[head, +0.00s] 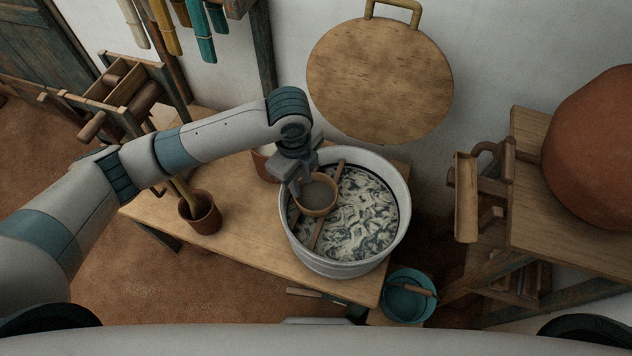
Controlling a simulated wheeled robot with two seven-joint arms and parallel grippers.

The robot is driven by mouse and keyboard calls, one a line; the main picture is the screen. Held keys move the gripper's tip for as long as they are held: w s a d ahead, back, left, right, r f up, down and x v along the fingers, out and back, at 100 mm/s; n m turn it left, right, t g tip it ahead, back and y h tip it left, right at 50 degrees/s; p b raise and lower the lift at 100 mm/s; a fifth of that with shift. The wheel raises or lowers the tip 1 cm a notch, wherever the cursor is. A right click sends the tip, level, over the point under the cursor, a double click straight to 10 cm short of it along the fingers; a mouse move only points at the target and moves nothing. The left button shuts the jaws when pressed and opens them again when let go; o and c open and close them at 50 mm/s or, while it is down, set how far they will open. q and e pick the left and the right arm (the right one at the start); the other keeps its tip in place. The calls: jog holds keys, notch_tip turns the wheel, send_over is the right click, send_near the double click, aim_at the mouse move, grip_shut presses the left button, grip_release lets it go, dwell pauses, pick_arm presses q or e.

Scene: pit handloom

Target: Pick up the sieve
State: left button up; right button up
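The sieve (318,208) is a small round piece with a tan wooden rim and a grey inside. It is over the left part of a white basin (345,268) of dark liquid with pale swirls. My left gripper (296,187) points down at the sieve's upper left rim, with its fingertips at or very near it. The fingers are small and dark here, so I cannot tell whether they are closed on the rim. My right gripper is not in view.
A wooden stick (314,238) lies across the basin, partly behind the sieve. The wooden table (240,233) also holds a brown pot (200,214) with a stick in it. A teal bucket (408,302) stands right of the table. A round wooden board (380,80) is behind the basin.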

pick_arm(q)
jog(key=shift+w+a+r, duration=0.15)
jog(key=shift+w, duration=0.1)
dwell(0.3)
jog(key=p, duration=0.3)
send_over(303, 206)
notch_tip(303, 206, down, 11)
jog(key=shift+s+f, duration=0.3)
jog(key=shift+f, duration=0.3)
jog(key=shift+w+f+p, duration=0.25)
jog(key=shift+f+p, duration=0.65)
jog(key=shift+f, duration=0.05)
jog(key=shift+w+f+p, duration=0.15)
jog(key=shift+f+p, duration=0.25)
jog(key=shift+f, duration=1.25)
